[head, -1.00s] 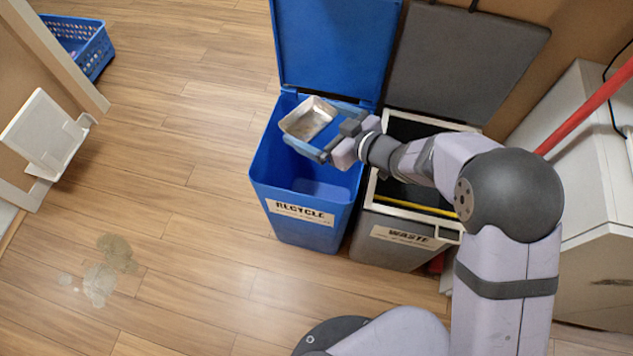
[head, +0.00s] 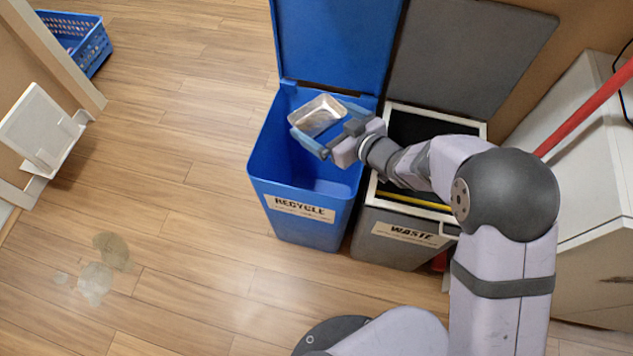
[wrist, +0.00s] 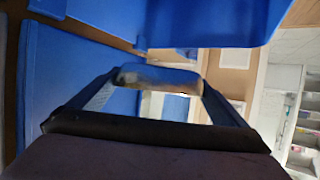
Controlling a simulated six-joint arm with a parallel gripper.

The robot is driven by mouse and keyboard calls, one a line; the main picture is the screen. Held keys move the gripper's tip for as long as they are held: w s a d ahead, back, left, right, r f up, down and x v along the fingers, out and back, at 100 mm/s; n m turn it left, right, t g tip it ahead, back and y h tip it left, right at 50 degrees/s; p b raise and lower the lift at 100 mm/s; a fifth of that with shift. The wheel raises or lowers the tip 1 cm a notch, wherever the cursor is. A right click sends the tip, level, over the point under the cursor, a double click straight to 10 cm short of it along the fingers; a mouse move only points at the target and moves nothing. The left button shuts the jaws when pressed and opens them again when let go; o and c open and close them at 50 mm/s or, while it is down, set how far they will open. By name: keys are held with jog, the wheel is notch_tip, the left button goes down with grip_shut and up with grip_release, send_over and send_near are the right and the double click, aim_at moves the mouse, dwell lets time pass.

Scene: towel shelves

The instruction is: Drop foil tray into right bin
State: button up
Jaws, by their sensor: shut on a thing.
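The foil tray (head: 316,115) is a small silver rectangular pan. My gripper (head: 322,128) is shut on it and holds it above the open mouth of the blue bin (head: 297,225) labelled RECYCLE. In the wrist view, the tray (wrist: 158,76) shows edge-on between the two fingertips of my gripper (wrist: 157,85). The right bin (head: 397,245) is grey with a white rim and labelled WASTE. It stands right beside the blue bin with its lid open. My forearm crosses over its mouth and hides part of its inside.
The blue lid (head: 337,45) and the grey lid (head: 465,60) stand raised behind the bins. A white cabinet (head: 590,180) and a red pole (head: 590,108) are at the right. A blue basket (head: 88,45) lies far left. A stain (head: 97,280) marks the otherwise clear floor.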

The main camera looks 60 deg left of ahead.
jog(key=shift+f+b, duration=1.05)
jog(key=shift+f, duration=0.4)
jog(key=o, duration=0.6)
jog(key=shift+p+v, duration=0.45)
jog(key=shift+v, duration=3.25)
